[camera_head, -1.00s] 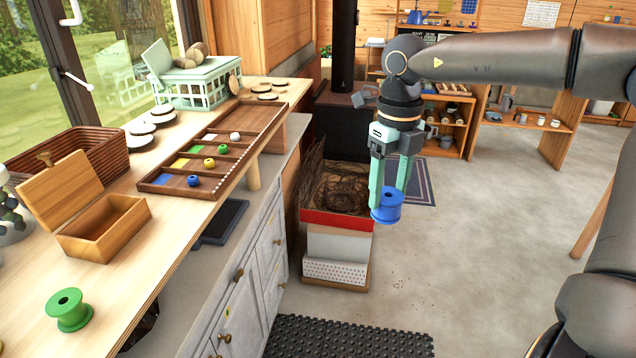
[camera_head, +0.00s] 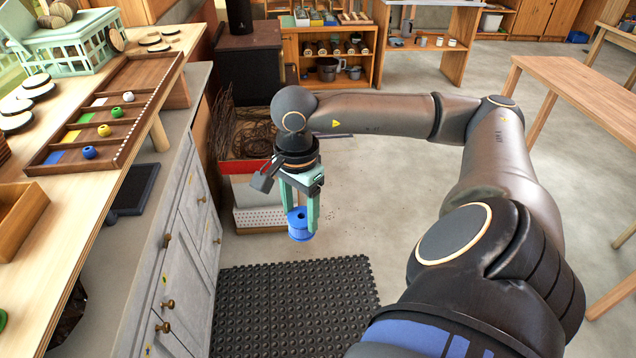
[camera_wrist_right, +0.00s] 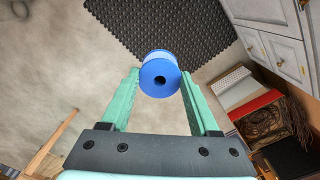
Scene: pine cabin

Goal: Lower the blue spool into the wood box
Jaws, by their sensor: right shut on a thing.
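The blue spool (camera_head: 299,224) hangs between the green fingers of my right gripper (camera_head: 301,218), over the floor and to the right of the counter. In the right wrist view the blue spool (camera_wrist_right: 159,76) sits at the fingertips of my right gripper (camera_wrist_right: 160,85), its holed end facing the camera. The wood box (camera_head: 18,217) is on the worktop at the left edge of the head view, cut off by the frame, so its lid is out of sight. My left gripper is not in view.
A sorting tray (camera_head: 125,131) with small coloured balls lies on the worktop (camera_head: 90,222) behind the box. A green spool (camera_head: 2,318) barely shows at the left edge. A bin of twigs (camera_head: 258,190) stands behind my right gripper. A black mat (camera_head: 295,300) covers the floor.

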